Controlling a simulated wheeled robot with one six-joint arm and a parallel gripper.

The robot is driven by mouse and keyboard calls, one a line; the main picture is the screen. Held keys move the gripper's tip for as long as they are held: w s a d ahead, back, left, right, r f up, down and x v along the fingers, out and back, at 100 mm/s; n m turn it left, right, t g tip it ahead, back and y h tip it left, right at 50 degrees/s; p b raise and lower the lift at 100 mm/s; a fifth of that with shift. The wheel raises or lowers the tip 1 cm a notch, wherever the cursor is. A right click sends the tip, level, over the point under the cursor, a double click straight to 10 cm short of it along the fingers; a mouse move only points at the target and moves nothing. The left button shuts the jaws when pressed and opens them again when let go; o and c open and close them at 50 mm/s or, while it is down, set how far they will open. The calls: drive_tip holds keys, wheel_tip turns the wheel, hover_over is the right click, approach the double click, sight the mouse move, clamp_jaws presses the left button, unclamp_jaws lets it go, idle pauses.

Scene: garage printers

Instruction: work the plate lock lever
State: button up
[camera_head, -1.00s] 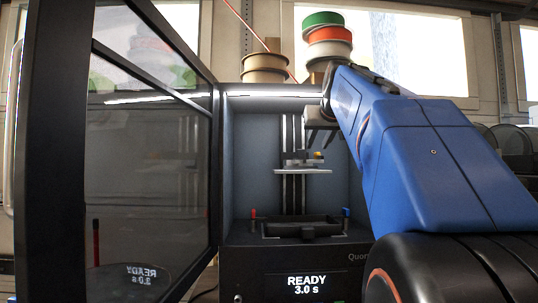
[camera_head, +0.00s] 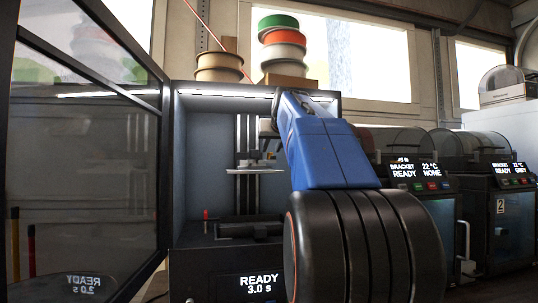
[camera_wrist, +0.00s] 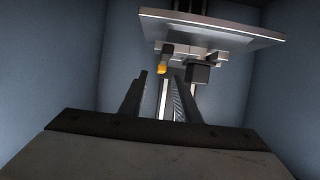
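In the wrist view, a small dark lever with a yellow-orange tip (camera_wrist: 162,69) sticks out from the carriage (camera_wrist: 198,56) beside the pale build plate (camera_wrist: 215,28). I take it for the plate lock lever. My gripper (camera_wrist: 160,78) is open, its two dark fingers apart with nothing between them. The lever tip shows just beyond the fingertips, and no contact is visible.
The printer's glass door (camera_head: 85,170) stands open at the left. A red-tipped post (camera_head: 205,217) stands low in the chamber. The display (camera_head: 259,283) reads READY 3.0 s. Filament spools (camera_head: 283,38) sit on top. Other printers (camera_head: 420,185) stand at the right.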

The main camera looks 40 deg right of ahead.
drive_tip(key=shift+x, duration=2.9)
clamp_jaws()
